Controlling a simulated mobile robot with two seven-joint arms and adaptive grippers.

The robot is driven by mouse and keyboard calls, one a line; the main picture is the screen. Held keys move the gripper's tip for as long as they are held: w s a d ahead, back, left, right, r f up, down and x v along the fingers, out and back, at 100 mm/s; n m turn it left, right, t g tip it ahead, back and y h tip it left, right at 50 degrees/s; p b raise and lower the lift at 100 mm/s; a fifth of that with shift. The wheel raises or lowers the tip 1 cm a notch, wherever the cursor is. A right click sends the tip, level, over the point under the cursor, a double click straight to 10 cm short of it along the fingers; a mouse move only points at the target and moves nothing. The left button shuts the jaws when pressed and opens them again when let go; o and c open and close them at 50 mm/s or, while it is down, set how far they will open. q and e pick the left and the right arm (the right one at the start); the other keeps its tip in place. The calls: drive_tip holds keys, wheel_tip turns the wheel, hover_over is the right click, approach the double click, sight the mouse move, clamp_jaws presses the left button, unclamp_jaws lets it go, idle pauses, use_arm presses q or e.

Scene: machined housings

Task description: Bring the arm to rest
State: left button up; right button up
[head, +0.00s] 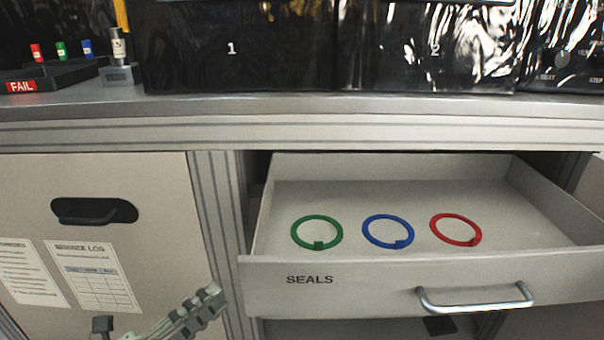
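My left arm comes in at the bottom left, and its gripper (212,298) is in front of the cabinet, to the left of the open drawer and below its upper edge. I see the gripper from the side, so I cannot tell whether its fingers are open or shut. No object shows in it. My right gripper is out of view.
The drawer (380,285) marked SEALS is pulled open and holds a green ring (334,226), a blue ring (370,236) and a red ring (440,233). Black bins (300,62) and a FAIL rack (58,78) stand on the worktop (330,106). A cabinet door (160,215) is on the left.

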use_arm(q)
drive_tip(key=w+a+f+n+y, duration=0.4)
drive_tip(key=a+f+n+y, duration=1)
drive_tip(key=n, duration=0.4)
drive_tip(key=s+d+f+n+g+y, duration=0.1)
drive_tip(key=s+f+n+g, duration=0.8)
drive_tip(key=s+f, duration=0.7)
drive_tip(key=shift+s+d+f+g, duration=0.15)
drive_tip(key=shift+s+d+g, duration=0.2)
drive_tip(key=shift+g, duration=0.75)
drive_tip(key=shift+w, duration=0.1)
